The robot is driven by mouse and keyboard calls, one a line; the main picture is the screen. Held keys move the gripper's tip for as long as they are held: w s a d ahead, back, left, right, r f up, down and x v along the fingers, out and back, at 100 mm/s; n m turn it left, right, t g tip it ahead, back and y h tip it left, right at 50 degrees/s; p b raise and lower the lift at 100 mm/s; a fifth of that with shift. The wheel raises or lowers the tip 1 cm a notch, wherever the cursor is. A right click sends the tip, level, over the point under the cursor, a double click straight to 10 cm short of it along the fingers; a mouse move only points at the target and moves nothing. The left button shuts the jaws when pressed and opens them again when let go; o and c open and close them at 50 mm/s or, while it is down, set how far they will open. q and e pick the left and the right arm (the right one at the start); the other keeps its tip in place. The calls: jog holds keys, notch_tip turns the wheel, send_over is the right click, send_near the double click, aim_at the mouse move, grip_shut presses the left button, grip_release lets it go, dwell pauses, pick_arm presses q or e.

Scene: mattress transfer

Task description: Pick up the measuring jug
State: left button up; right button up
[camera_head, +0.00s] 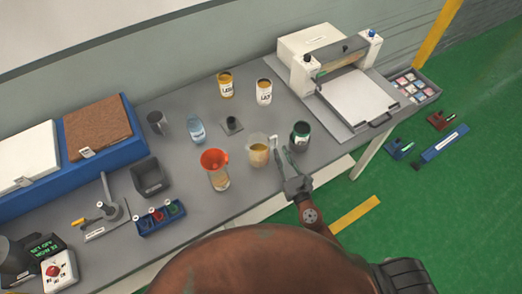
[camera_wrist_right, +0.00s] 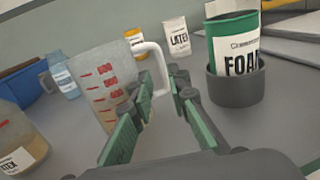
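The measuring jug (camera_head: 258,151) stands upright on the grey bench, translucent with amber liquid low inside. In the right wrist view the jug (camera_wrist_right: 105,82) shows red markings, and its white handle (camera_wrist_right: 158,68) faces my gripper. My right gripper (camera_head: 281,150) is at the jug's right side, low over the bench. In the right wrist view its green-padded fingers (camera_wrist_right: 163,82) are apart, with the handle at or just beyond the gap between the tips. I cannot tell whether they touch it. My left gripper is in neither view.
A dark green foam can (camera_head: 300,136) in a grey holder (camera_wrist_right: 237,88) stands close right of my gripper. A jug with an orange funnel (camera_head: 215,170) stands to the left. A blue bottle (camera_head: 196,129) and two labelled jars (camera_head: 264,92) are behind.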

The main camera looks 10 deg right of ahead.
aim_at(276, 141)
jog(key=w, duration=0.4)
jog(key=w+a, duration=0.1)
jog(key=w, duration=0.1)
jog(key=shift+w+p, duration=0.4)
jog(key=shift+d, duration=0.1)
jog(key=shift+c, duration=0.4)
grip_shut()
jog(key=shift+r, duration=0.15)
